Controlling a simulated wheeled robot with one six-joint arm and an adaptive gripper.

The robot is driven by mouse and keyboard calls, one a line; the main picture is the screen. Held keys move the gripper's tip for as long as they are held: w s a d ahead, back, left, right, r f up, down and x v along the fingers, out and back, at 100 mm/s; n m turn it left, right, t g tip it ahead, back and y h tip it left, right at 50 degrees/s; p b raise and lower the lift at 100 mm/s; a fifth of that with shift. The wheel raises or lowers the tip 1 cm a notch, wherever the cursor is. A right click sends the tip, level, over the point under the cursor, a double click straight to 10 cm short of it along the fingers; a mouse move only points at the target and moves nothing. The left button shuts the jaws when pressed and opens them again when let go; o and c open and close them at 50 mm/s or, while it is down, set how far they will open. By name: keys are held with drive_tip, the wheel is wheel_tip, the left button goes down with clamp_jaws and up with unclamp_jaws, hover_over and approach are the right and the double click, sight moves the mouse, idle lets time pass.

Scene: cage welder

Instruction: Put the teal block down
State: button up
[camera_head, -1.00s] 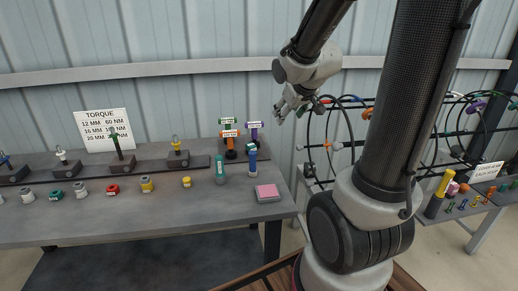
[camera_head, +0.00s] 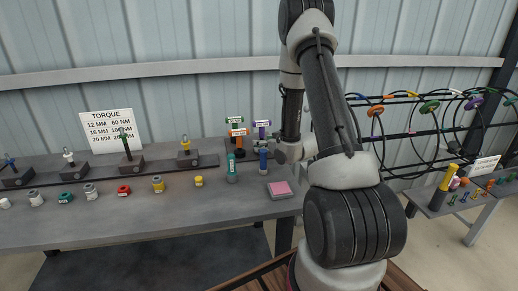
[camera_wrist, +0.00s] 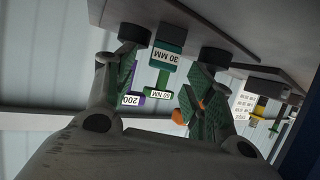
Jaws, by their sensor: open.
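My gripper (camera_wrist: 174,45) has green-lined fingers spread apart. In the head view, a teal upright piece (camera_head: 231,165) stands on the bench with a blue one (camera_head: 263,160) to its right. My gripper (camera_head: 284,152) is low over the bench's right end, just right of the blue piece, and partly hidden by my arm. I cannot tell whether any finger touches the teal block.
Green, orange and purple labelled pieces (camera_head: 237,133) stand behind. A pink pad (camera_head: 279,187) lies at the bench's front right. Several coloured sockets (camera_head: 158,184) line the bench (camera_head: 120,220) below a torque sign (camera_head: 108,127). A rack of rings (camera_head: 430,107) is at the right.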

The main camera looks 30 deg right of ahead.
drive_tip(key=x, duration=0.4)
drive_tip(key=shift+w+a+f, duration=0.1)
drive_tip(key=shift+w, duration=0.05)
clamp_jaws()
wheel_tip(320, 180, up, 18)
idle(0.7)
